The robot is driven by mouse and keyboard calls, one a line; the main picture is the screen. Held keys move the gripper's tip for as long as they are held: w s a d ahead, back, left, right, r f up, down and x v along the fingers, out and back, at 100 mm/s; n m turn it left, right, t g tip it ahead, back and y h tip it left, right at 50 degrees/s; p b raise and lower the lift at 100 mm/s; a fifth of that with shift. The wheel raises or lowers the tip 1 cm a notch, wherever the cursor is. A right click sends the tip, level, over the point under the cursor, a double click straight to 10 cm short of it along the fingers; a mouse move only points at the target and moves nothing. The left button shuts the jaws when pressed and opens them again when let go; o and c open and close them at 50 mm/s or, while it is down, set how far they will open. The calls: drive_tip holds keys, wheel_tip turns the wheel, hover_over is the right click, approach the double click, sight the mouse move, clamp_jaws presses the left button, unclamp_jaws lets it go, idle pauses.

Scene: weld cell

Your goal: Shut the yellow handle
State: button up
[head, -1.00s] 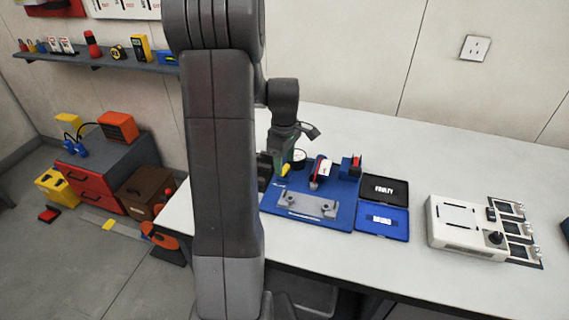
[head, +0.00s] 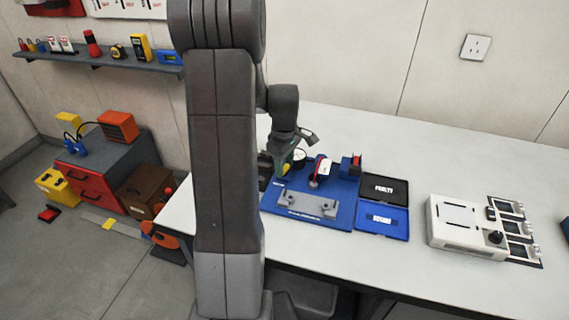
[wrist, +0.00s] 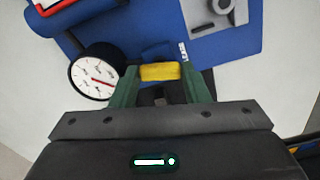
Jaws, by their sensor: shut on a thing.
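The yellow handle (wrist: 160,72) shows in the wrist view between the green fingertips of my gripper (wrist: 160,84). My gripper is shut on it. In the head view my gripper (head: 284,166) is low over the left end of the blue fixture plate (head: 335,218), and the handle (head: 285,169) shows only as a small yellow patch there. A round white gauge with a red needle (wrist: 96,77) is just left of the fingers in the wrist view. My arm hides part of the fixture's left side in the head view.
A grey metal bracket (head: 308,203) lies on the plate's front part. Right of the plate are an open case with a black lid marked FAULTY (head: 384,188) and a blue tray (head: 382,232), then a white control box (head: 462,228). The table's front right is clear.

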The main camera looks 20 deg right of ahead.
sight(285, 167)
drive_tip(key=m, duration=0.4)
drive_tip(key=shift+b, duration=0.3)
drive_tip(key=m, duration=0.7)
drive_tip(key=shift+b, duration=0.3)
drive_tip(key=shift+m, duration=1.9)
drive_tip(key=o, duration=0.7)
drive_tip(key=shift+r, duration=0.15)
wheel_tip(285, 167, up, 14)
drive_tip(key=shift+f, duration=0.2)
